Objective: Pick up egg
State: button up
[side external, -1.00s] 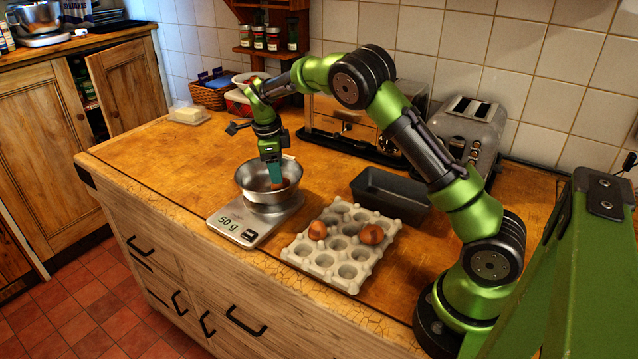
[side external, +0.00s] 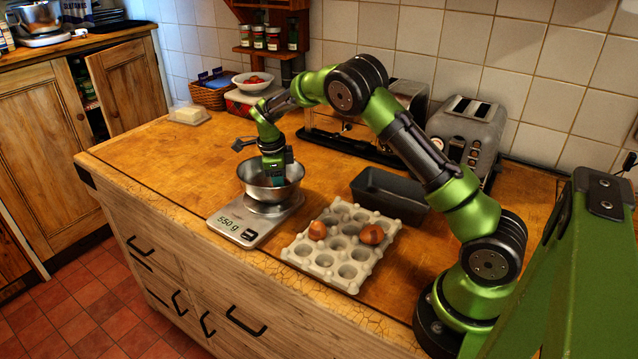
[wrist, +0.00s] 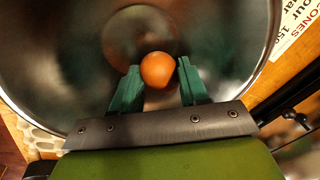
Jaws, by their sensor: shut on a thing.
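My gripper (side external: 273,180) points down inside the steel bowl (side external: 257,193). In the wrist view, its green fingers (wrist: 152,88) are shut on a brown egg (wrist: 158,70), with the shiny bowl wall (wrist: 55,70) around it. The bowl's rim and my fingers hide this egg in the side view. The bowl stands on a kitchen scale (side external: 233,230) whose display appears to read 550 g. Two more brown eggs, one at the left (side external: 317,230) and one at the right (side external: 372,234), sit in the pale egg tray (side external: 325,272), whose other cups look empty.
A dark loaf tin (side external: 388,195) stands behind the egg tray. A toaster (side external: 468,125) is at the back by the tiled wall. A butter dish (side external: 188,116), a basket (side external: 211,94) and a white bowl (side external: 252,82) are at the far left.

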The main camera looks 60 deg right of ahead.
notch_tip(320, 180, up, 9)
jog(key=shift+r, duration=0.2)
jog(key=s+d+r, duration=0.2)
jog(key=s+d, duration=0.2)
jog(key=s, duration=0.3)
jog(key=s+d+r, duration=0.2)
jog(key=s+d, duration=0.1)
jog(key=s, duration=0.4)
jog(key=s+d+f, duration=0.2)
jog(key=s+d, duration=0.1)
jog(key=s, duration=0.3)
jog(key=s+d+f, duration=0.2)
jog(key=s+d, duration=0.1)
jog(key=s, duration=0.3)
jog(key=shift+s+d+f, duration=0.15)
jog(key=shift+f, duration=0.1)
jog(key=shift+f, duration=0.15)
jog(key=shift+f, duration=2.65)
jog(key=shift+f, duration=2.25)
